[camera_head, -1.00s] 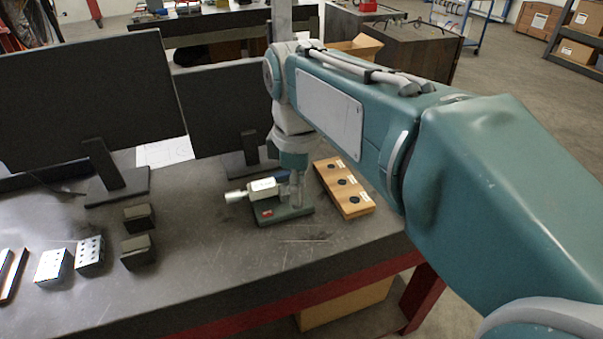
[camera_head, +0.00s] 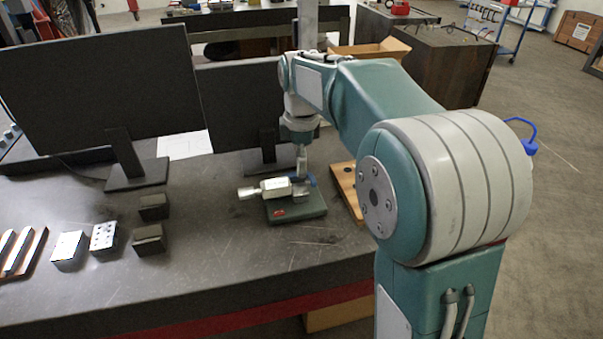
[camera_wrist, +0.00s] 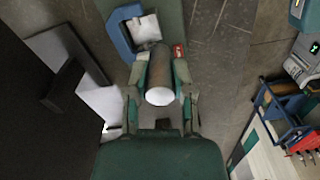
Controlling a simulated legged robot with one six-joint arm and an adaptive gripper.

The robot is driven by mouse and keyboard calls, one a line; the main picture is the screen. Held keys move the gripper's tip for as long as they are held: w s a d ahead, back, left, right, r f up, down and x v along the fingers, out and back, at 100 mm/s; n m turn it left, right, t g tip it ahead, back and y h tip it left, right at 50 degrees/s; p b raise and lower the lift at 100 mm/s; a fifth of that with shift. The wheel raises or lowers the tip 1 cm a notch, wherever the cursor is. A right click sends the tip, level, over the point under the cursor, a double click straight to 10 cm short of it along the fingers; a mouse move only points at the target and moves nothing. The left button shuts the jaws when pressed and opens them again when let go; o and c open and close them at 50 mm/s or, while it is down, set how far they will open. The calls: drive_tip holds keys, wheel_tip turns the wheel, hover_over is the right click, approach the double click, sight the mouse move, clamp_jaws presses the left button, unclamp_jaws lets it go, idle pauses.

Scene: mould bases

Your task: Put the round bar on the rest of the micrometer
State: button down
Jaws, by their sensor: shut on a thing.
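The micrometer (camera_head: 273,187) lies on a green base (camera_head: 312,208) on the dark bench, its silver thimble to the left. In the wrist view its blue frame (camera_wrist: 122,33) shows at the top, beside a pale block. My gripper (camera_wrist: 160,78) is shut on the round bar (camera_wrist: 162,96), a brown cylinder with a bright end face toward the camera. Bar and fingers overlap the green base in the wrist view; whether the bar touches the rest cannot be told. In the head view my gripper (camera_head: 302,164) is above the micrometer's right end, and the bar cannot be made out there.
A wooden block (camera_head: 346,190) stands right of the micrometer, partly behind my arm. Dark monitors (camera_head: 95,88) stand at the back. Small dark blocks (camera_head: 149,239) and drilled metal blocks (camera_head: 103,237) lie to the left.

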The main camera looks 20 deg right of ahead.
drive_tip(key=shift+w+a+f, duration=0.1)
drive_tip(key=shift+w+f, duration=0.85)
drive_tip(key=shift+f, duration=0.2)
drive_tip(key=shift+w+d+f, duration=0.15)
drive_tip(key=shift+f, duration=0.8)
drive_tip(key=shift+w+d+f, duration=0.1)
drive_tip(key=shift+f, duration=0.8)
drive_tip(key=shift+c, duration=2.4)
unclamp_jaws()
drive_tip(key=shift+a+f, duration=0.1)
